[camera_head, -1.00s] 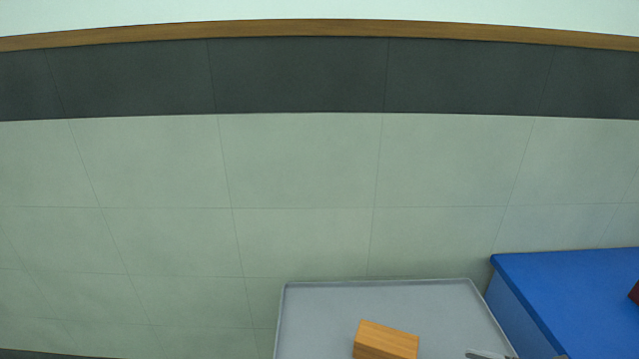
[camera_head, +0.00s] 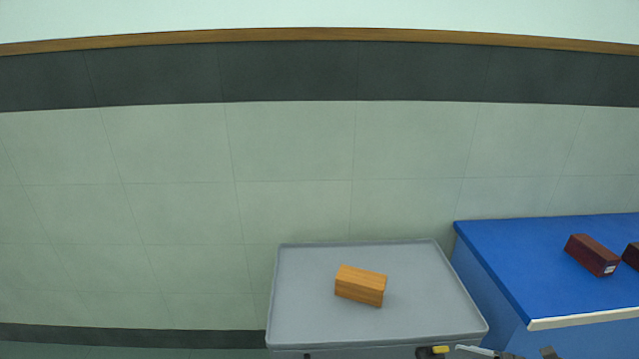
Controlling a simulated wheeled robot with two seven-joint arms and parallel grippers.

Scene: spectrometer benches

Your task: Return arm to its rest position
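What looks like my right gripper or wrist (camera_head: 472,350) shows as dark and light grey pieces with a yellow bit at the bottom edge, in front of the tray's near right corner. It is cut off by the frame, so its fingertips and opening cannot be made out. My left gripper is not in view. An orange-brown wooden block (camera_head: 360,285) lies on the grey tray (camera_head: 300,325), apart from the visible arm parts.
A blue-topped bench (camera_head: 500,262) with a pale front edge stands right of the tray. A dark red block (camera_head: 593,255) with a small label lies on it, and another dark red block (camera_head: 631,256) is cut off at the right. Tiled wall (camera_head: 290,210) fills the back.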

